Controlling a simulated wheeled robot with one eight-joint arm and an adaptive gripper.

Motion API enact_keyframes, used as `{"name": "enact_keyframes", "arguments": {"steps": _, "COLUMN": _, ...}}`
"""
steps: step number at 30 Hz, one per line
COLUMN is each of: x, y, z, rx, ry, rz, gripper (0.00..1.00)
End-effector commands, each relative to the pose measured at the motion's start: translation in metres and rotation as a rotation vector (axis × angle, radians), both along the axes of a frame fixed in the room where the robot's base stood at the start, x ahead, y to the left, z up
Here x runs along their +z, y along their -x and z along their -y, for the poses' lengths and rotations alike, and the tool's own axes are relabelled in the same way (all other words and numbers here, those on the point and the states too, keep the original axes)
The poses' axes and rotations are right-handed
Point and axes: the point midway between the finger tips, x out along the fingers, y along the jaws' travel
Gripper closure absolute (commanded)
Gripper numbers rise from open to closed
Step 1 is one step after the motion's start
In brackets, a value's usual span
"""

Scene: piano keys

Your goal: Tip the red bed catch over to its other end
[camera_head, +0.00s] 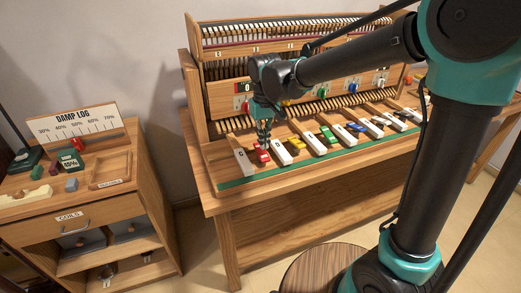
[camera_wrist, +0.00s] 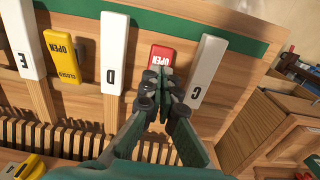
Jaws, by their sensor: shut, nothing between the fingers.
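The red bed catch (camera_wrist: 161,55) sits between the white keys marked D (camera_wrist: 112,60) and C (camera_wrist: 207,65) in the wrist view. The word OPEN shows on its end nearest the green strip; my fingers hide its other end. In the head view the red catch (camera_head: 263,154) shows at the left of the key row. My gripper (camera_wrist: 158,84) is shut and empty, with its fingertips at the catch's near part. I cannot tell whether they touch it. In the head view my gripper (camera_head: 264,138) points down just above the catch.
A yellow catch (camera_wrist: 62,57) marked OPEN and CLOSED lies between keys D and E (camera_wrist: 25,45). More keys and coloured catches run to the right in the head view. A green strip (camera_head: 270,175) edges the bed. A cabinet with a DAMP LOG sign (camera_head: 85,122) stands left.

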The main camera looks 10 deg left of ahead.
Motion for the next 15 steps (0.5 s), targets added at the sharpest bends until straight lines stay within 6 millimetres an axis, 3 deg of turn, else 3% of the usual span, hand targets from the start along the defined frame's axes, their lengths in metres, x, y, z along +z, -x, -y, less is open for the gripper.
{"name": "enact_keyframes", "arguments": {"steps": 15, "x": 0.036, "y": 0.000, "z": 0.000, "rx": 0.000, "ry": 0.000, "rz": 0.000, "gripper": 1.00}}
